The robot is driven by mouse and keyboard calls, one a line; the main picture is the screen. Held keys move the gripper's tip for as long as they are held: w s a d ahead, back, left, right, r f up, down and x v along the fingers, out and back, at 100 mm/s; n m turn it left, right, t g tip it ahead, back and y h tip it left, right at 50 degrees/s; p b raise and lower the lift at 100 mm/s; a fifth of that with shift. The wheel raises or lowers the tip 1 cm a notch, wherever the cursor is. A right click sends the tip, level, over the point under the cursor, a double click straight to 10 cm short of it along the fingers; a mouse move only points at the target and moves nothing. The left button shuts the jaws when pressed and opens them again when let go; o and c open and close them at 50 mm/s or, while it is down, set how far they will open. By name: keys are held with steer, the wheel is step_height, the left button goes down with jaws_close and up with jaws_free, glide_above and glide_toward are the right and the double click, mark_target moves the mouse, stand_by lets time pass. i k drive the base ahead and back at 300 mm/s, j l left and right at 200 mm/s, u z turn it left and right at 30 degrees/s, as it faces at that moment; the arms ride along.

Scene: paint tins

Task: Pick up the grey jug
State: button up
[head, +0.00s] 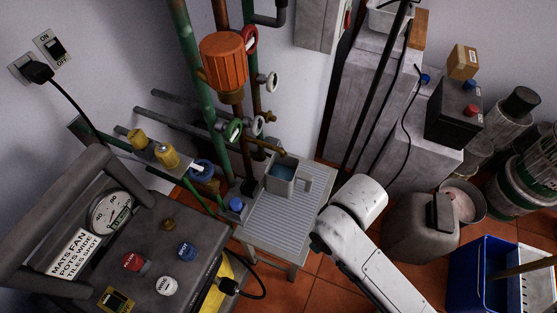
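The grey jug (280,186) stands upright on a small light-grey ribbed stand (270,225), near its back edge. It looks square-sided, with blue showing inside its open top and a handle on its right side. A brass spout ends just above or beside its rim; I cannot tell which. My white arm reaches in from the bottom right and bends to the right of the stand, apart from the jug in the picture. My gripper is not visible.
Green and brown pipes with an orange-capped valve (223,60) rise behind the jug. A blue-capped item (236,206) is at the stand's left. A dark machine with a gauge (111,213) fills the lower left. Grey blocks (365,110) stand to the right.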

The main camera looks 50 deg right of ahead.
mark_target(281, 176)
steer(key=k, duration=0.65)
steer(key=k+z, duration=0.2)
steer(key=z, duration=0.15)
steer(key=k+l+z, duration=0.1)
steer(key=z, duration=0.25)
steer(key=k+l+z, duration=0.15)
steer(key=k+z, duration=0.25)
steer(key=i+j+z, duration=0.1)
steer(key=z, duration=1.85)
steer(key=k+j+z, duration=0.3)
steer(key=k+j, duration=1.05)
steer(key=j+u, duration=0.1)
steer(key=u, duration=2.1)
